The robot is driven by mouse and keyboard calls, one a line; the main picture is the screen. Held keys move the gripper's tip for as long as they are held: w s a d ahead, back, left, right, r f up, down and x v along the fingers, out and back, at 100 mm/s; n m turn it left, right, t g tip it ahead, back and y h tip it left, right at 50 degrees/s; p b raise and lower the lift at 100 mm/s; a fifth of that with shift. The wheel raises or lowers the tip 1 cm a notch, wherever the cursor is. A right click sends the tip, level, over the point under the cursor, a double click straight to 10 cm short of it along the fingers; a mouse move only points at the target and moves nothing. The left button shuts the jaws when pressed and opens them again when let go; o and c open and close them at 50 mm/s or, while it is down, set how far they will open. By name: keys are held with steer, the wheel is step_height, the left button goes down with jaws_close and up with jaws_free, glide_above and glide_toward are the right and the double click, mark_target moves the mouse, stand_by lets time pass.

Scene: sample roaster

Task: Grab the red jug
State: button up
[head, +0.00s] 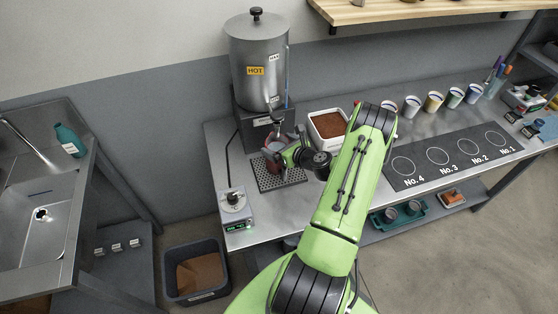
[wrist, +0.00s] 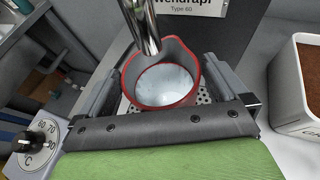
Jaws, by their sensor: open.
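The red jug (wrist: 190,93) stands under the metal spout in the wrist view, with a red rim, a grey inner wall and a pale, whitish inside. In the head view the jug (head: 271,160) is small and partly hidden by my gripper, at the drip grate below the urn. My gripper (wrist: 164,66) is open, with one finger on each side of the jug. I cannot tell whether either finger touches it. In the head view my gripper (head: 279,153) reaches in from the right.
The metal urn (head: 258,65) marked HOT stands behind the jug, and its spout (wrist: 142,25) hangs close above. The drip grate (head: 280,178) lies below. A white bin of brown grounds (head: 312,127) is to the right. A dial unit (head: 235,207) stands at front left.

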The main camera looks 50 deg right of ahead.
steer(key=shift+w, duration=0.15)
steer(key=shift+c, duration=0.6)
steer(key=c, duration=1.7)
steer(key=shift+c, duration=0.2)
steer(key=shift+r, duration=0.1)
